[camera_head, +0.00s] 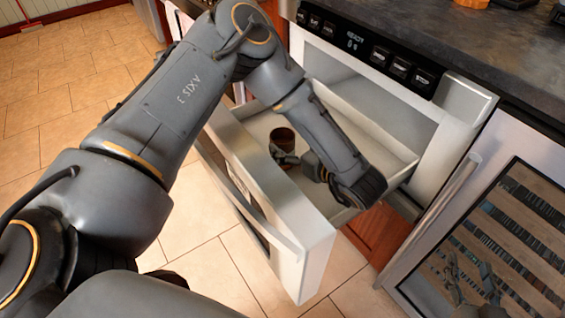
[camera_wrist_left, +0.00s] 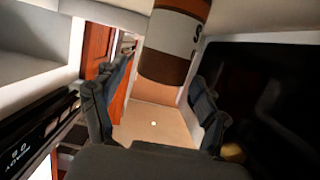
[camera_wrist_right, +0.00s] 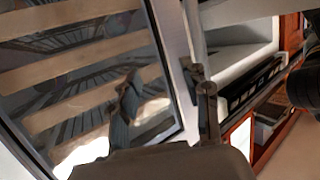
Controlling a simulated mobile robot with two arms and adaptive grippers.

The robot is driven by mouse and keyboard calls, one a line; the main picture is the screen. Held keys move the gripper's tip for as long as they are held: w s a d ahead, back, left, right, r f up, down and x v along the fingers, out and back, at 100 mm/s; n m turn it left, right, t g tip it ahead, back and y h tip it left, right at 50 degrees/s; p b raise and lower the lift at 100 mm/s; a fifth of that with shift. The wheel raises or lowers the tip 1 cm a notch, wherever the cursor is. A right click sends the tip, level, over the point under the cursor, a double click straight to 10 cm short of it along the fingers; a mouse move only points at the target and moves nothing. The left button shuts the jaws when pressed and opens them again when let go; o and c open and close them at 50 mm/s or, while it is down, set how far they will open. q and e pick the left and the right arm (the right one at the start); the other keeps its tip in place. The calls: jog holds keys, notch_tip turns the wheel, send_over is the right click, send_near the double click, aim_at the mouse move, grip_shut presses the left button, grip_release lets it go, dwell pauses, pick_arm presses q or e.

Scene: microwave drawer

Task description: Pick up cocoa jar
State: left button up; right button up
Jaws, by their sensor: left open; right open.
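The cocoa jar (camera_head: 283,139), a dark brown cylinder, stands inside the open microwave drawer (camera_head: 318,243). In the left wrist view the jar (camera_wrist_left: 176,40) shows a brown and white label, with its top cut off by the frame. My left gripper (camera_head: 296,160) is open inside the drawer, close to the jar. In the left wrist view its fingers (camera_wrist_left: 156,108) are spread, with the jar ahead and between their lines; no grip shows. My right gripper (camera_head: 474,284) is open and empty in front of the glass-door cooler; its fingers also show in the right wrist view (camera_wrist_right: 168,92).
The drawer walls surround my left gripper closely. The microwave control panel (camera_head: 368,48) and dark countertop (camera_head: 440,35) lie above and behind. The glass-door cooler (camera_head: 505,235) with its long handle stands at the right. Tiled floor (camera_head: 50,105) is clear at the left.

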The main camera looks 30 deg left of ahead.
aim_at(276, 136)
pick_arm(q)
jog(key=x, duration=0.3)
jog(key=shift+a+f+b, duration=0.1)
jog(key=shift+b, duration=0.2)
jog(key=x, duration=0.1)
jog(key=b+x, duration=0.1)
jog(key=x, duration=0.1)
jog(key=shift+s+a+f, duration=0.1)
jog(key=shift+a+f, duration=0.05)
jog(key=shift+a, duration=0.45)
jog(key=c, duration=1.3)
pick_arm(e)
notch_tip(276, 136, up, 9)
jog(key=a+t+y, duration=0.1)
jog(key=t, duration=0.4)
jog(key=shift+w+a+r+t+y, duration=0.15)
jog(key=shift+w+a+t+y, duration=0.15)
jog(key=shift+y, duration=0.1)
pick_arm(q)
grip_shut()
